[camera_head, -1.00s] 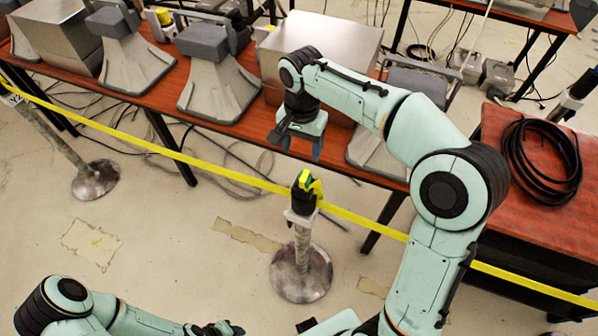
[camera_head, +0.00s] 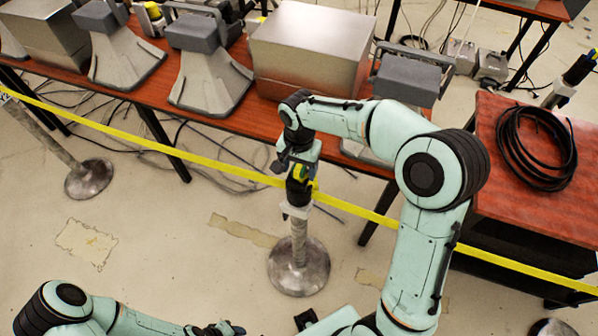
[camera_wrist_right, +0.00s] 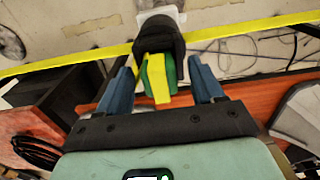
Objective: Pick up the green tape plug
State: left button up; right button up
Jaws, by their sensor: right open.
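The green tape plug (camera_wrist_right: 158,76), with a yellow strip over it, sits at the black head (camera_wrist_right: 160,38) of a barrier post. In the right wrist view it lies between the two blue fingers of my right gripper (camera_wrist_right: 164,84), which is open. In the head view the plug (camera_head: 300,171) is partly hidden under my right gripper (camera_head: 294,166), which is at the post top. I cannot tell whether the fingers touch it. My left gripper (camera_head: 217,329) is low at the bottom edge, away from the post; its jaws are too small to judge.
Yellow tape (camera_head: 150,143) runs across both sides of the post. A side table (camera_head: 500,200) with a coiled black cable (camera_head: 535,148) is at right. The post's round base (camera_head: 298,268) stands on open floor.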

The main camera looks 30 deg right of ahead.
jog(key=c, duration=1.1)
jog(key=shift+r, duration=0.2)
